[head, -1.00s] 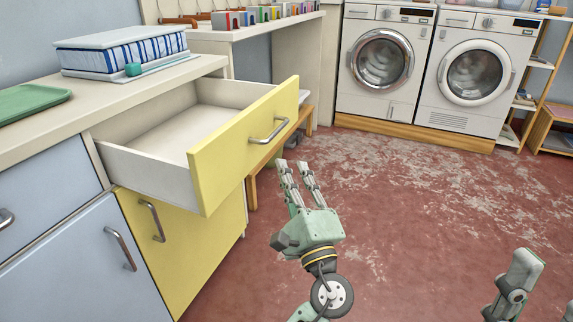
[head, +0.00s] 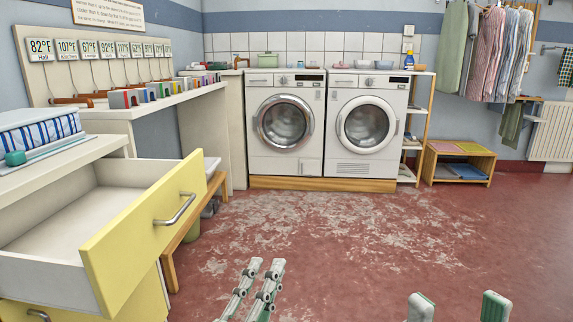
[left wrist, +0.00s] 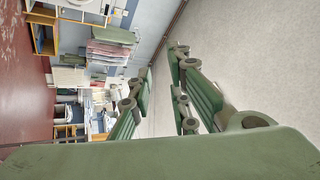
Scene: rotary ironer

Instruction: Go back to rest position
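My left gripper (head: 264,267) is at the bottom of the head view, over the red floor and right of the open yellow drawer (head: 145,235). Its fingers are apart with nothing between them. The left wrist view also shows the fingers (left wrist: 160,88) spread and empty, clear of any object. My right gripper (head: 458,302) shows only its two fingertips at the bottom edge. They stand wide apart with nothing visible between them; the rest is out of frame. The drawer is pulled out and its visible inside is empty.
A washer (head: 284,122) and a dryer (head: 362,125) stand at the back on a wooden plinth. A low wooden bench (head: 190,220) is beyond the drawer. The floor (head: 340,240) ahead and to the right is clear.

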